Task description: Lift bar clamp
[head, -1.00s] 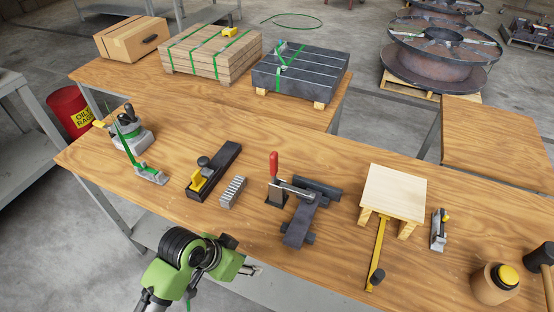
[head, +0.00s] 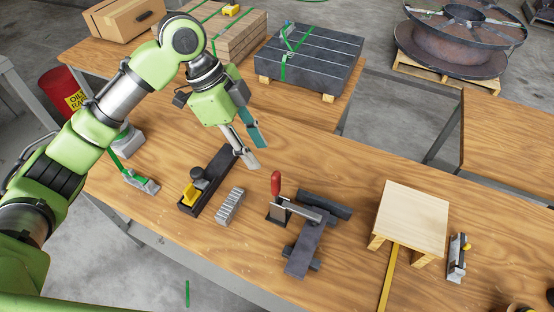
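The bar clamp (head: 388,280) shows as a yellow bar that runs from under a small wooden stand (head: 414,215) toward the bottom edge of the head view. Its upper part is hidden by the stand and its near end is cut off by the frame. My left gripper (head: 257,156) is at upper middle, above the bench and near the far end of a black hand plane (head: 212,180). Its fingers point down, apart, with nothing between them. It is well to the left of the bar clamp. My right gripper is not in view.
A red-handled toggle clamp (head: 276,184) on dark steel pieces (head: 306,246) stands between my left gripper and the stand. A ribbed metal block (head: 230,206) lies nearby. A strapped dark stack (head: 308,64) is behind. Bare wood lies between the stack and toggle clamp.

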